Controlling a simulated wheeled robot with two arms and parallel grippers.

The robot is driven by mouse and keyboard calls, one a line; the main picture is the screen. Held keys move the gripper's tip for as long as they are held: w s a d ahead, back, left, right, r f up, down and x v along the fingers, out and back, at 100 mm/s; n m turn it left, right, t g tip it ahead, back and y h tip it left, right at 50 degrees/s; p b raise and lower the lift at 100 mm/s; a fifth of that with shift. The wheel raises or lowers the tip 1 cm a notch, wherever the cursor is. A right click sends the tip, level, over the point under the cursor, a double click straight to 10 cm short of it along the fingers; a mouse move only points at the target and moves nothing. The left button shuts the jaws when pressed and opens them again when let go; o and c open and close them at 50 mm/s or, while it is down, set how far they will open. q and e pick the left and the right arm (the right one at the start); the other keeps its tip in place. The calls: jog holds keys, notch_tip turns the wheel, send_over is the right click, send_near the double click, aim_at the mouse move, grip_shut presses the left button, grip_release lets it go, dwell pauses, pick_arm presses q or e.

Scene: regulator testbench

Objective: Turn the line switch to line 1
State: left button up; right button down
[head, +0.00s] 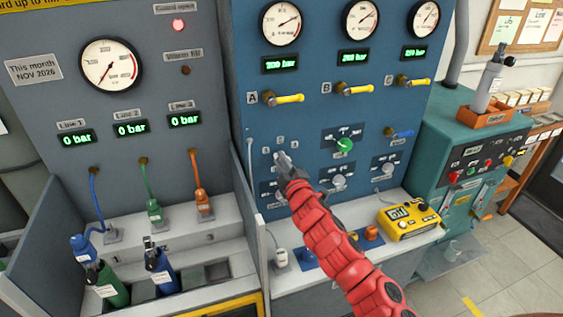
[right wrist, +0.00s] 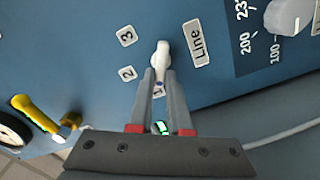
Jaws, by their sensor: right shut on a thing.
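The line switch (right wrist: 161,54) is a pale knob on the blue panel, with a "Line" label (right wrist: 197,42) beside it. Number plates 2 (right wrist: 127,73) and 3 (right wrist: 125,36) sit to its left in the right wrist view. A further pale plate shows partly between my fingers; its number is not readable. My right gripper (right wrist: 160,77) is shut on the knob, one finger on each side of its lower part. In the head view my right gripper (head: 281,158) is at the panel and hides most of the knob. My left gripper is out of view.
Yellow valve handles (head: 290,99) stick out above, and a green knob (head: 344,145) is to the right. A yellow meter (head: 408,217) stands on the ledge below. Coloured bottles (head: 108,284) stand in the left bench. A teal cabinet (head: 455,135) is at right.

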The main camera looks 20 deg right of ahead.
jog(key=shift+f, duration=0.1)
jog(key=c, duration=0.9)
grip_release()
jog(key=shift+o, duration=0.2)
jog(key=s+p, duration=0.3)
jog(key=s, duration=1.4)
jog(key=shift+s+d, duration=0.2)
jog(key=shift+d, duration=0.05)
